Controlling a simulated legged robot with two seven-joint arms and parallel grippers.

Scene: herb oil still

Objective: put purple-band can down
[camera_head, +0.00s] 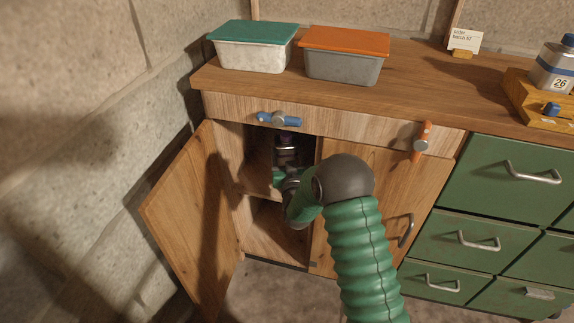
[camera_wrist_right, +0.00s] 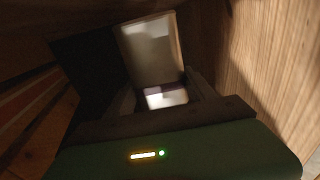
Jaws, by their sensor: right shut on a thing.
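The purple-band can (camera_head: 286,143) shows in the head view inside the open left cupboard compartment, above a shelf; its lower part is hidden by my right gripper. My right gripper (camera_head: 284,172) reaches through the open doorway and is shut on the can. In the right wrist view the pale can (camera_wrist_right: 147,47) stands out between the dark fingers (camera_wrist_right: 165,98), with a dark purplish band low on it near the jaws. I cannot tell whether its base touches the shelf. My left gripper is not in view.
The left cupboard door (camera_head: 183,215) stands open. The right door (camera_head: 385,205) is closed. A wooden side wall (camera_wrist_right: 265,60) runs close beside the gripper. On the counter are a teal-lidded box (camera_head: 252,55), an orange-lidded box (camera_head: 343,66) and a blue-capped can (camera_head: 553,68) on a yellow stand.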

